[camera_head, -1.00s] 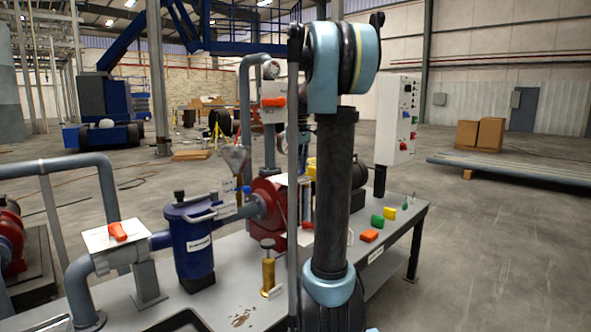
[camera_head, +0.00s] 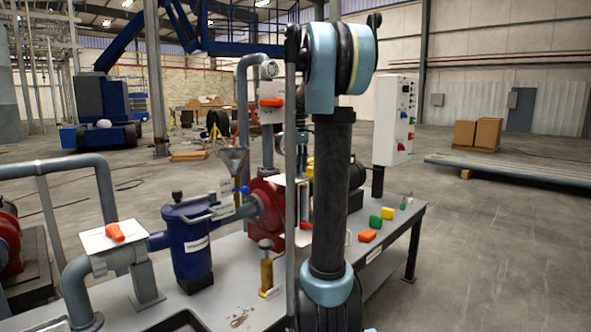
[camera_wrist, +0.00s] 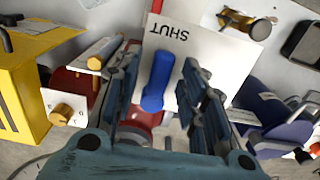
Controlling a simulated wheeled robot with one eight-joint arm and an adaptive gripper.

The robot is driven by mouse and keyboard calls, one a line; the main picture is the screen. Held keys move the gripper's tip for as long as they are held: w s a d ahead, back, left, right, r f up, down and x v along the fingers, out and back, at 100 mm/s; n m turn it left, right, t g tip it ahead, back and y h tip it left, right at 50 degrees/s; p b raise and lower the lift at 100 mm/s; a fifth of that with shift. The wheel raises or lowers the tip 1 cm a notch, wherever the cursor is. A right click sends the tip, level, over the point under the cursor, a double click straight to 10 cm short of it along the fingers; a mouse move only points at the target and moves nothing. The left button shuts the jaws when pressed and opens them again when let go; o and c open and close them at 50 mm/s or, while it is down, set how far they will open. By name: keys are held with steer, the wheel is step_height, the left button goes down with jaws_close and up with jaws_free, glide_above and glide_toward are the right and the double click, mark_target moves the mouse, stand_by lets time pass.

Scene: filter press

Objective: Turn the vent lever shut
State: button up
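The blue lever (camera_wrist: 158,80) shows in the wrist view on a white plate (camera_wrist: 222,62) marked SHUT, the word upside down near the plate's far edge. I take it to be the vent lever. My gripper (camera_wrist: 160,62) is open, with one finger on each side of the lever. Narrow gaps show between fingers and lever; I cannot tell whether either touches. In the head view my arm hides the gripper and this lever.
A yellow box (camera_wrist: 30,85) stands left of the fingers and a blue body (camera_wrist: 285,130) right. In the head view, the bench holds a blue filter pot (camera_head: 190,250), a red pump (camera_head: 268,200), a brass plunger (camera_head: 266,270) and coloured blocks (camera_head: 368,236).

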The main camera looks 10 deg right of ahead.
steer(key=shift+r, duration=0.1)
step_height(320, 180, up, 12)
stand_by(0.6)
steer(key=s+a+f+m+t, duration=0.1)
steer(key=s+a+f+m, duration=0.1)
steer(key=s+f, duration=1.5)
steer(key=s+a+f+m+t, duration=0.1)
steer(key=s+a+f+m, duration=0.2)
steer(key=s+f, duration=1.4)
step_height(320, 180, down, 3)
steer(key=shift+s+a+r+m, duration=0.2)
steer(key=shift+a+m, duration=0.1)
steer(key=shift+m, duration=0.6)
